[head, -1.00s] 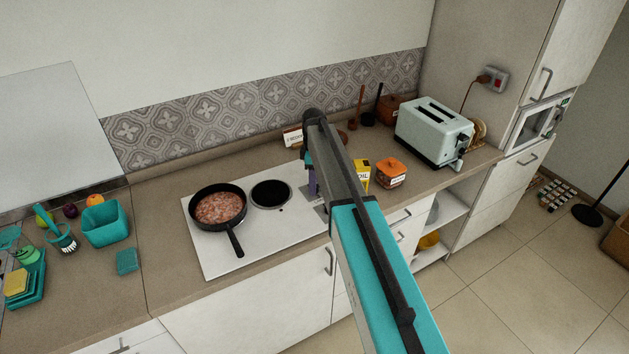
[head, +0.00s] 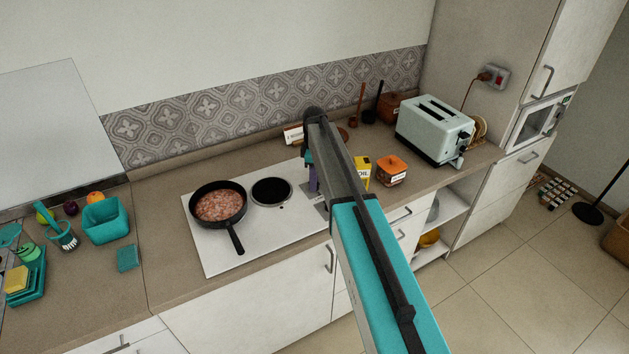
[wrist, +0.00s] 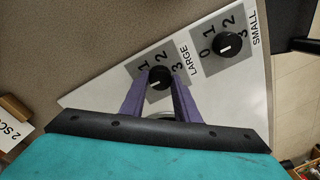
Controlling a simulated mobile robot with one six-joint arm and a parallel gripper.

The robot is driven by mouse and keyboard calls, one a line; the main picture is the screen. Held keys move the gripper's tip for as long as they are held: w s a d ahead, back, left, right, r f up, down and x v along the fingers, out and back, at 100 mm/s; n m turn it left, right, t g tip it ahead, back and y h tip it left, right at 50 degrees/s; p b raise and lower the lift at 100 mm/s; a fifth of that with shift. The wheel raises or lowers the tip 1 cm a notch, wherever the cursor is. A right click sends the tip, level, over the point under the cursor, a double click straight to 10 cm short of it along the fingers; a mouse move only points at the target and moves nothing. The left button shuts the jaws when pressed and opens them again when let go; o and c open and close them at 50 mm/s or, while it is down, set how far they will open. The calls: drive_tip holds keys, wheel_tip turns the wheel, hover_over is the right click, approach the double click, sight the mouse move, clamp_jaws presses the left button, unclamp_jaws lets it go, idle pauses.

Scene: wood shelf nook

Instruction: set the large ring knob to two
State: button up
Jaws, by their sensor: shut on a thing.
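The large ring knob (wrist: 160,77) is a round black knob on a grey square marked LARGE, on the white hob's (head: 225,262) control area. My gripper (wrist: 159,82) has its two purple fingers on either side of this knob, shut on it. The numbers 1, 2 and 3 show around the knob; any 0 is hidden. A small pale mark shows on the knob, but I cannot tell which number it points to. In the head view my arm hides the knob, and only a bit of the purple fingers (head: 313,182) shows.
The small ring knob (wrist: 229,45), marked SMALL, stands close by to the right. A pan of meat (head: 219,205) sits on the hob's left, beside a bare black ring (head: 271,191).

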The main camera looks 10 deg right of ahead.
drive_tip(key=m+b, duration=0.2)
drive_tip(key=shift+f+m, duration=0.1)
drive_tip(key=shift+m, duration=0.3)
drive_tip(key=m+b, duration=0.2)
drive_tip(key=m, duration=0.1)
drive_tip(key=shift+m, duration=0.3)
drive_tip(key=m+b, duration=0.3)
drive_tip(key=m, duration=0.4)
drive_tip(key=shift+d+t, duration=0.1)
drive_tip(key=shift+t, duration=0.2)
drive_tip(key=m+b, duration=0.1)
drive_tip(key=m, duration=0.4)
drive_tip(key=shift+y, duration=0.3)
drive_tip(key=shift+m+b, duration=0.6)
drive_tip(key=shift+m, duration=1.9)
drive_tip(key=shift+r+t, duration=0.2)
drive_tip(key=shift+t, duration=0.1)
drive_tip(key=o, duration=1)
drive_tip(key=shift+s, duration=0.1)
